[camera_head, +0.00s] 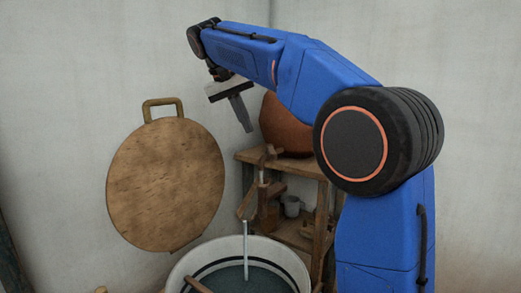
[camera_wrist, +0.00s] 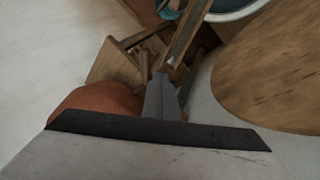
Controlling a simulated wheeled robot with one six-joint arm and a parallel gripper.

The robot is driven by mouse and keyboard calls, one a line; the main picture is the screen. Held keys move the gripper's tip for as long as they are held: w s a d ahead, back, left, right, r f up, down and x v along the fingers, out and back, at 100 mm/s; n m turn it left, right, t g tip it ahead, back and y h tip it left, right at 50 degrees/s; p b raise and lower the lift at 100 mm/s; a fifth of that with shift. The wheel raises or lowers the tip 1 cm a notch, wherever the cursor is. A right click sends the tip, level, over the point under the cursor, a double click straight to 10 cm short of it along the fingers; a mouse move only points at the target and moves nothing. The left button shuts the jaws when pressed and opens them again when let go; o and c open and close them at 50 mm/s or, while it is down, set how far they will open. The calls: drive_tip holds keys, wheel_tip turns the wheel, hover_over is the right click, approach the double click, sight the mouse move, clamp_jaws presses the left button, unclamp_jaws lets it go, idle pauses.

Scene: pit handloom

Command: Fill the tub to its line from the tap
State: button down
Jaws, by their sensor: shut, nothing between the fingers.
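The white tub (camera_head: 292,262) stands at the bottom of the head view, cut off by the frame edge. A dark line (camera_head: 215,259) runs around its inner wall. Dark water (camera_head: 262,279) lies below that line, with pale wall between. The wooden tap (camera_head: 249,204) is above the tub, and a thin pale stream (camera_head: 246,250) falls from it into the water. My gripper (camera_head: 247,127) is shut and empty, high above and apart from the tap. Its fingers show together in the wrist view (camera_wrist: 161,100), where part of the tub rim (camera_wrist: 240,14) also shows.
A round wooden board (camera_head: 165,185) with a handle is at the left by the wall. A wooden stick (camera_head: 197,285) crosses the tub's rim.

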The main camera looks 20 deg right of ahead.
sight(272, 151)
drive_tip(key=a+r+t+h, duration=0.1)
drive_tip(key=a, duration=0.3)
drive_tip(key=d+f, duration=0.8)
drive_tip(key=d, duration=0.1)
drive_tip(key=shift+w+f, duration=0.15)
drive_tip(key=shift+f, duration=0.25)
drive_tip(key=shift+d+t, duration=0.1)
drive_tip(key=shift+t, duration=0.2)
drive_tip(key=shift+s+d+n+t+y, duration=0.15)
drive_tip(key=shift+s+d+n+t, duration=0.25)
drive_tip(key=shift+d+n, duration=0.25)
drive_tip(key=shift+s+d+n+t+y, duration=0.15)
drive_tip(key=shift+s+d+n+t, duration=0.25)
drive_tip(key=shift+n, duration=0.35)
drive_tip(key=shift+s+d+n+t+y, duration=0.1)
drive_tip(key=shift+d+n+t+y, duration=0.2)
drive_tip(key=shift+d+n, duration=0.75)
drive_tip(key=shift+s+d+n+t+y, duration=0.1)
drive_tip(key=shift+d+n+t+y, duration=0.2)
drive_tip(key=shift+d, duration=1.45)
